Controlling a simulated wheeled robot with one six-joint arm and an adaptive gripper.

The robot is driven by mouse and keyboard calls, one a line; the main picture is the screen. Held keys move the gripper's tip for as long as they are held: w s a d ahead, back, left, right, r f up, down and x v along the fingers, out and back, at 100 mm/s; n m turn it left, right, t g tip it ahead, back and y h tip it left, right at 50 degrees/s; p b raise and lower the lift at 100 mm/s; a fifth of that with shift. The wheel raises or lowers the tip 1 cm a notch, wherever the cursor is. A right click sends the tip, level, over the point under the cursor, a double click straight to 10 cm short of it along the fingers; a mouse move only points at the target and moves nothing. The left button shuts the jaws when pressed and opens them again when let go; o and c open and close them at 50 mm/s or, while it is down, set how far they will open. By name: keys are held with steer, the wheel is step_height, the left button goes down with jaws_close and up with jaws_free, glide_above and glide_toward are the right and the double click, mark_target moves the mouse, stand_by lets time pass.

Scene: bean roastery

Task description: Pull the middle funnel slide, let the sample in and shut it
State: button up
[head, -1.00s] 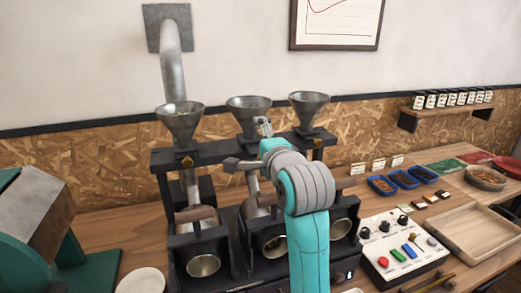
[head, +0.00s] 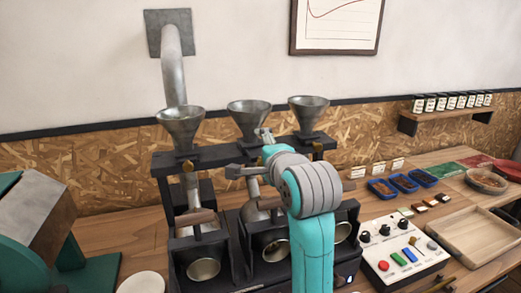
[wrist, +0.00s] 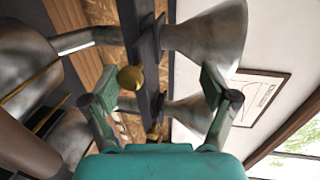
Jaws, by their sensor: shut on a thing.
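The middle funnel (head: 249,118) is a grey metal cone on a dark rack (head: 215,153), between two like funnels. My gripper (head: 249,153) is in front of the rack below it, one finger high and one low. In the wrist view a round brass knob (wrist: 130,77) shows between my fingers, against the black beam. I take it as the middle slide's knob. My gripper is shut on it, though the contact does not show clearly. The slide itself is hidden, so I cannot tell how far out it is.
The left funnel (head: 181,128) and right funnel (head: 309,111) have brass knobs below them. Metal cups (head: 204,268) lie tilted in the rack's lower bays. A control box (head: 402,250) and wooden tray (head: 466,235) are at right. A green machine (head: 28,225) stands at left.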

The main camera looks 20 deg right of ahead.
steer(key=shift+s+r+t, duration=0.3)
steer(key=shift+s+r, duration=0.65)
steer(key=shift+s, duration=0.3)
steer(key=shift+c, duration=0.7)
steer(key=shift+s+f, duration=0.2)
steer(key=shift+s, duration=1)
steer(key=shift+s+f, duration=0.2)
steer(key=shift+s, duration=1)
steer(key=shift+r, duration=0.1)
step_height(320, 180, up, 5)
steer(key=shift+r, duration=0.2)
steer(key=shift+w, duration=0.1)
